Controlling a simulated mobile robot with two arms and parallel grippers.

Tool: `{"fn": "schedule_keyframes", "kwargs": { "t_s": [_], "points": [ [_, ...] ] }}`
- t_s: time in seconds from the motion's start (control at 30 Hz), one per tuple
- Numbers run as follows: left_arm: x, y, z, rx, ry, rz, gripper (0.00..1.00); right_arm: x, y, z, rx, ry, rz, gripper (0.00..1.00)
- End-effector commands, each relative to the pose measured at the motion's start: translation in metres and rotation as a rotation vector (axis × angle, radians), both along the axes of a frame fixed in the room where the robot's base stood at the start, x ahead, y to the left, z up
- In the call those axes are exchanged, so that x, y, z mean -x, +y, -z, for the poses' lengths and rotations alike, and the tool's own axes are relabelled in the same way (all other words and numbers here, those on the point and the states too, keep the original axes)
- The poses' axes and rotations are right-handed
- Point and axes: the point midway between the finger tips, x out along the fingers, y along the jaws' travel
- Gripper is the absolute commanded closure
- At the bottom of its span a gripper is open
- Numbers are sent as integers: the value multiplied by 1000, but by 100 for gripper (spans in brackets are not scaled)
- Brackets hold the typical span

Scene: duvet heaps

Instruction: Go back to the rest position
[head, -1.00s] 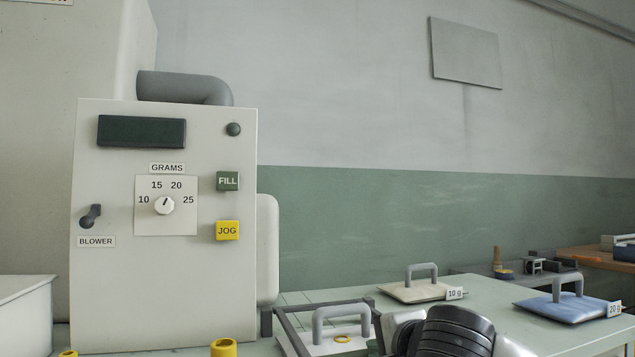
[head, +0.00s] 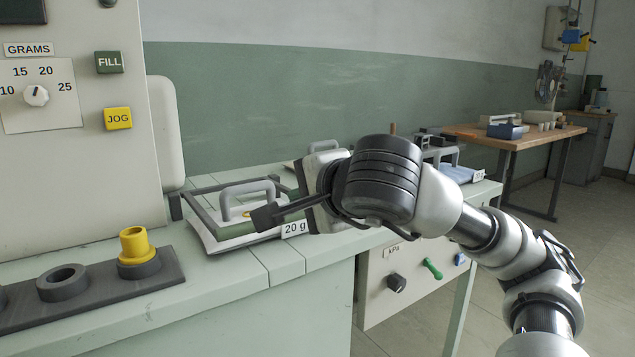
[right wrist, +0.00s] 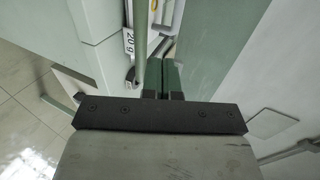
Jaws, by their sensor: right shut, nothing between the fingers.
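My right arm comes in from the right in the head view. Its gripper (head: 268,215) is shut and empty. The dark fingers point left, in front of a pale pad (head: 205,232) with a grey handle and a "20 g" tag. From this view I cannot tell whether the fingers touch the pad. In the right wrist view the two fingertips (right wrist: 164,94) are together at the picture's middle, beside the "20 g" tag (right wrist: 129,42). My left gripper is not in view.
A pale machine (head: 85,190) with FILL and JOG buttons stands at left. A dark rack (head: 105,292) holds a yellow cup (head: 134,246) at the counter's front. A control panel (head: 375,290) hangs below the arm. A wooden table (head: 515,134) stands at the back right, with open floor before it.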

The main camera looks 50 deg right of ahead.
Motion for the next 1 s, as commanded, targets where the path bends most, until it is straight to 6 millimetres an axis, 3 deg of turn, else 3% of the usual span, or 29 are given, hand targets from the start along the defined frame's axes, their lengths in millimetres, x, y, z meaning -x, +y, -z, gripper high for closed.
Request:
{"fn": "schedule_keyframes", "kwargs": {
  "t_s": [0.1,0.3,0.67,0.77,0.87,1.0],
  "points": [
    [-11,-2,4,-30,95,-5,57,21,5,-9,2,-3,-1,100],
    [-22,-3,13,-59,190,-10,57,39,10,-14,-1,-1,-1,100],
    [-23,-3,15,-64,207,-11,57,38,19,-5,-23,31,-38,100],
    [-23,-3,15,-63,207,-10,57,28,46,21,-105,126,-151,100],
    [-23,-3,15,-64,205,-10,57,24,95,65,-276,301,-337,100],
    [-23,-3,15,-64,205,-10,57,52,182,123,-679,649,-625,100]
  ]
}}
